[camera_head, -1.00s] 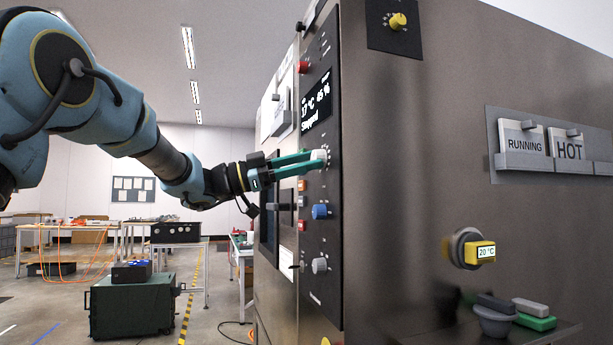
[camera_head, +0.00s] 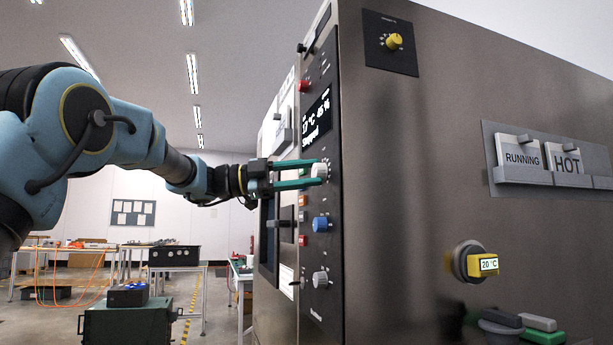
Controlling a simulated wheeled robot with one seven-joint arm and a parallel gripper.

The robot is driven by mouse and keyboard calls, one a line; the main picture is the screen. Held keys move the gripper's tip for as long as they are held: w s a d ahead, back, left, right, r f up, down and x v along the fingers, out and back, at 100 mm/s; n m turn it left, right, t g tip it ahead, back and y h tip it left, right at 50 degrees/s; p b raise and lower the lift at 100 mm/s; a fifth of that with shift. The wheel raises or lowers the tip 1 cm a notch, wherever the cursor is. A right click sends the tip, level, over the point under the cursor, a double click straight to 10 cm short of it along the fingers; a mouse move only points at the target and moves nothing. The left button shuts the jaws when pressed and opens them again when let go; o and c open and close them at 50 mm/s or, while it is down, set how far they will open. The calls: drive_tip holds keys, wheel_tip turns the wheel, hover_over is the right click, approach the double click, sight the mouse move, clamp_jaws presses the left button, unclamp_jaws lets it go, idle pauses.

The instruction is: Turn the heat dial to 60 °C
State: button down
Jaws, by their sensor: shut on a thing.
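The chamber's dark control panel (camera_head: 318,120) stands on the narrow front face, seen at a steep angle. A white dial (camera_head: 319,171) with marks around it sits below the display (camera_head: 316,118), which reads about 17 °C, 45 % and "Stopped". My gripper (camera_head: 314,174) has its green fingers closed on the white dial. The dial's pointer and setting are too small to read. A blue dial (camera_head: 320,223) and a grey dial (camera_head: 320,279) sit lower on the panel, untouched.
A red button (camera_head: 303,86) is above the display, and small coloured buttons (camera_head: 303,214) are left of the dials. On the side wall are a yellow knob (camera_head: 394,41), RUNNING (camera_head: 521,155) and HOT (camera_head: 570,162) signs, and a yellow 20 °C plug (camera_head: 487,264).

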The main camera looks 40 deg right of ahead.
idle(0.3)
drive_tip(key=shift+c, duration=1.8)
unclamp_jaws()
drive_tip(key=shift+w+a, duration=0.1)
drive_tip(key=b+v, duration=0.1)
drive_tip(key=v, duration=0.9)
drive_tip(key=shift+w+a, duration=0.2)
drive_tip(key=shift+a, duration=0.05)
